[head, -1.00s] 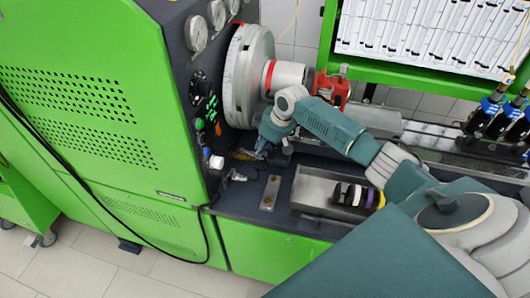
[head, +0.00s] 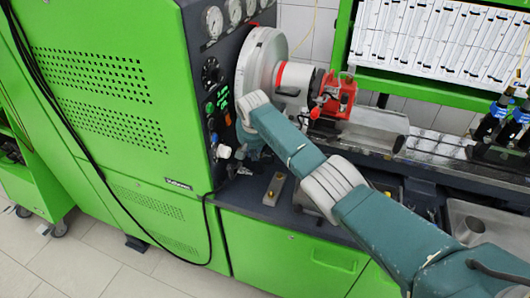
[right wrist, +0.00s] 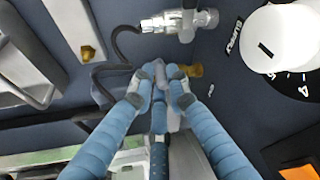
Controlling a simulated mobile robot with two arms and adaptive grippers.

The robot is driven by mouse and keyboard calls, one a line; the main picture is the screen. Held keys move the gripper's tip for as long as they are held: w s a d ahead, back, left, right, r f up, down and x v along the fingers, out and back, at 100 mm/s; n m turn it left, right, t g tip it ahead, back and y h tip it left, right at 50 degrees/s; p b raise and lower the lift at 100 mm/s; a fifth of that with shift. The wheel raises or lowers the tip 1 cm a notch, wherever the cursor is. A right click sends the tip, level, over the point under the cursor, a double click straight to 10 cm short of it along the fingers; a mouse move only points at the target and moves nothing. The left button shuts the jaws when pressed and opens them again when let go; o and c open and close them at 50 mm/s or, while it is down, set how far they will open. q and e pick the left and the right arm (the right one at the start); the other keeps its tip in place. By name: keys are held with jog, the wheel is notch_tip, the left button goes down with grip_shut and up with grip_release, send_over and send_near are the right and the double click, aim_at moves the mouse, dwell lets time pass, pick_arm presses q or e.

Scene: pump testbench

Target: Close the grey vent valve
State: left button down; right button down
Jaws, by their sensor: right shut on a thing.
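The vent valve shows in the right wrist view as a grey lever (right wrist: 162,77) beside a brass fitting (right wrist: 193,70), against the dark panel. My right gripper (right wrist: 160,84) has its blue fingers closed in around this lever. In the head view the right arm reaches to the dark control side of the green test bench. There its hand is mostly hidden behind the wrist, and I cannot make out the vent valve. My left gripper is not in view.
A chrome fitting (right wrist: 178,22) and a white knob (right wrist: 285,40) sit close to the fingers. A metal plate with a brass piece (head: 273,188) lies on the bench. The large disc (head: 262,70) and red coupling (head: 338,95) stand behind the arm. Floor at front left is clear.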

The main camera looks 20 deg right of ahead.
jog(key=shift+a+f+m+b, duration=0.15)
jog(key=shift+a+m+b, duration=0.15)
jog(key=shift+m, duration=0.2)
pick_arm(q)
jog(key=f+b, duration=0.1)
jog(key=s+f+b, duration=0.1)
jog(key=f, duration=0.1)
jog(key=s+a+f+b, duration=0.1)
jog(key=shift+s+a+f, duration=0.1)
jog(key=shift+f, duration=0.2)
pick_arm(e)
jog(key=m, duration=0.1)
jog(key=a+m+h, duration=0.1)
jog(key=shift+w+a+m, duration=0.25)
jog(key=shift+w+m, duration=0.05)
jog(key=shift+m, duration=0.1)
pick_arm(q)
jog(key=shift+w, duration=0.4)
pick_arm(e)
jog(key=c, duration=1.8)
grip_release()
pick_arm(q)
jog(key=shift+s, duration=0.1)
pick_arm(e)
jog(key=shift+o, duration=0.2)
jog(key=v, duration=0.7)
jog(key=shift+a+r, duration=0.25)
jog(key=shift+r, duration=0.15)
jog(key=shift+w, duration=0.1)
